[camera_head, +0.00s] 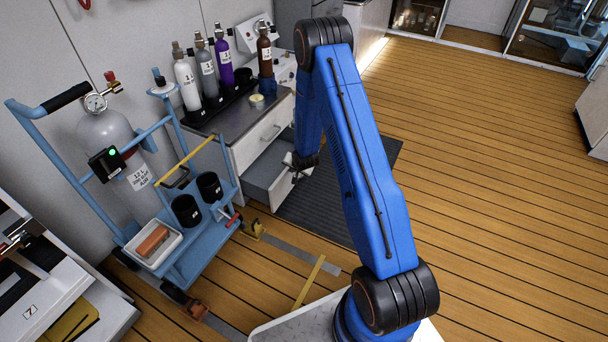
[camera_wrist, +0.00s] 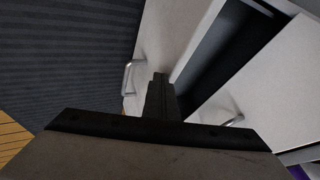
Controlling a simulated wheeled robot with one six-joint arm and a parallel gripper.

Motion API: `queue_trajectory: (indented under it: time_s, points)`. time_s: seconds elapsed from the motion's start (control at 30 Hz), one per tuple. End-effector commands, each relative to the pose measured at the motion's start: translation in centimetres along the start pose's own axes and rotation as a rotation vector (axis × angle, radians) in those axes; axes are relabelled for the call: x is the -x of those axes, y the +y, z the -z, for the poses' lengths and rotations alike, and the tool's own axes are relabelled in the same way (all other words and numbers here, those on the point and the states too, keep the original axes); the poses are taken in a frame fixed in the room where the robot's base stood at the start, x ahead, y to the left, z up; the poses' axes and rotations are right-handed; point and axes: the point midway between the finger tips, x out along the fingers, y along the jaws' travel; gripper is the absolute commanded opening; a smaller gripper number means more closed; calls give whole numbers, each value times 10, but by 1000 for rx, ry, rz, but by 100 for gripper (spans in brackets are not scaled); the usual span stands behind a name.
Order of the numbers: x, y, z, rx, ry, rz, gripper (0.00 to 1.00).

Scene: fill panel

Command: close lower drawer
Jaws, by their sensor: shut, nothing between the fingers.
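The lower drawer (camera_head: 262,186) of the white cabinet stands open, its grey interior showing in the head view. In the wrist view its pale front (camera_wrist: 178,32) carries a metal handle (camera_wrist: 127,78), with the dark drawer opening beside it. The closed upper drawer (camera_head: 262,136) is above it; its handle (camera_wrist: 235,120) shows at right in the wrist view. My gripper (camera_head: 297,166) is at the lower drawer's front edge. Its fingers (camera_wrist: 160,80) are together and empty, pointing at the drawer front beside the handle. I cannot tell whether they touch it.
A blue trolley (camera_head: 210,238) with a gas cylinder (camera_head: 112,135) stands close left of the drawer. Several labelled bottles (camera_head: 224,62) stand on the cabinet top. A dark ribbed mat (camera_head: 325,215) lies before the cabinet. The wooden floor (camera_head: 490,190) at right is clear.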

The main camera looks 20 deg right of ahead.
Motion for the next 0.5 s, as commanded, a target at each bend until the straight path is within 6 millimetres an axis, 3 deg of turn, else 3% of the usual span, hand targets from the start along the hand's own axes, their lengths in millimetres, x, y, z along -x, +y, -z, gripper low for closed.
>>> queue_trajectory:
  time_s: [0.03,0.2,0.5]
  points:
    - [-8,-16,0,4,1,4,0]
    - [-30,-58,0,4,1,4,0]
    - [-56,-107,0,1,1,2,0]
